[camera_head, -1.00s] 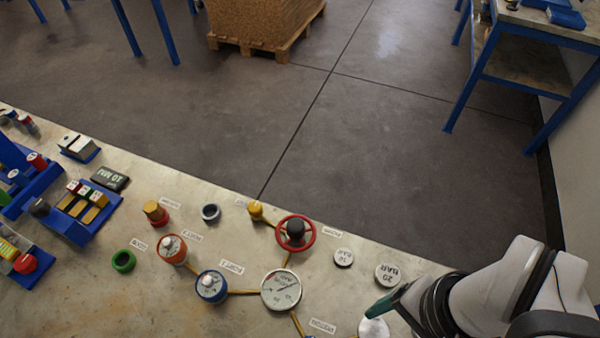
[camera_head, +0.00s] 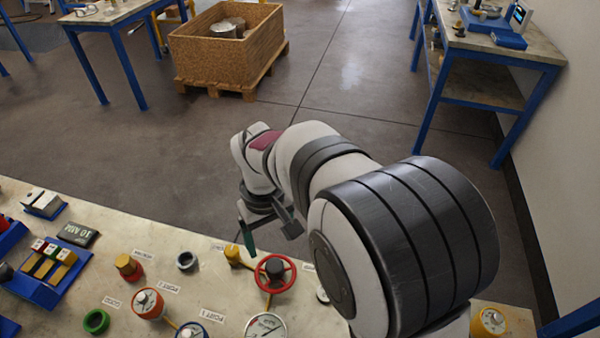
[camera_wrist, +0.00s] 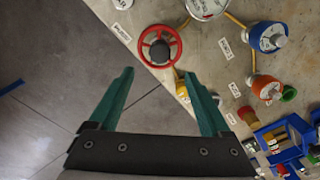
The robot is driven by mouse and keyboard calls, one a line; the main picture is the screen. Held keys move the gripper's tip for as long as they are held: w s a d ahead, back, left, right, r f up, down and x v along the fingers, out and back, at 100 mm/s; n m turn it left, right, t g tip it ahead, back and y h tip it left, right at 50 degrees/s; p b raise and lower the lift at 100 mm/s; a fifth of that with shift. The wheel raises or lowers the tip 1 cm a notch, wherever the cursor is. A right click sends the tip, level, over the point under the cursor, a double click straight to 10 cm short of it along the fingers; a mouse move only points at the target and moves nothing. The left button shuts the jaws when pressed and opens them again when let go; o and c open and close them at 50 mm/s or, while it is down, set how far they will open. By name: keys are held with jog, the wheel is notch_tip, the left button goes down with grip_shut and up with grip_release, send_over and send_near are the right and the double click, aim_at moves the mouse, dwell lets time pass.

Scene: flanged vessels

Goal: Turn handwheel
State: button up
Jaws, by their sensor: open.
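The red handwheel (camera_head: 273,274) with a dark hub lies near the far edge of the bench in the head view. It also shows in the wrist view (camera_wrist: 177,38), beyond the fingertips and between their lines, nearer the right finger. My gripper (camera_head: 268,236) is above and just past the bench's far edge, with its green fingers pointing down. In the wrist view my gripper (camera_wrist: 165,80) has its fingers wide apart with nothing between them. It is apart from the handwheel.
A yellow valve (camera_head: 233,256) stands close left of the handwheel. A pressure gauge (camera_head: 265,326) is in front of it, joined by yellow pipe. An orange-red port (camera_head: 148,304) and a green ring (camera_head: 96,321) are further left. Open floor lies beyond the bench edge.

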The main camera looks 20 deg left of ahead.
aim_at(274, 265)
notch_tip(274, 265, down, 11)
jog(key=shift+f, duration=0.15)
grip_shut()
dwell(0.5)
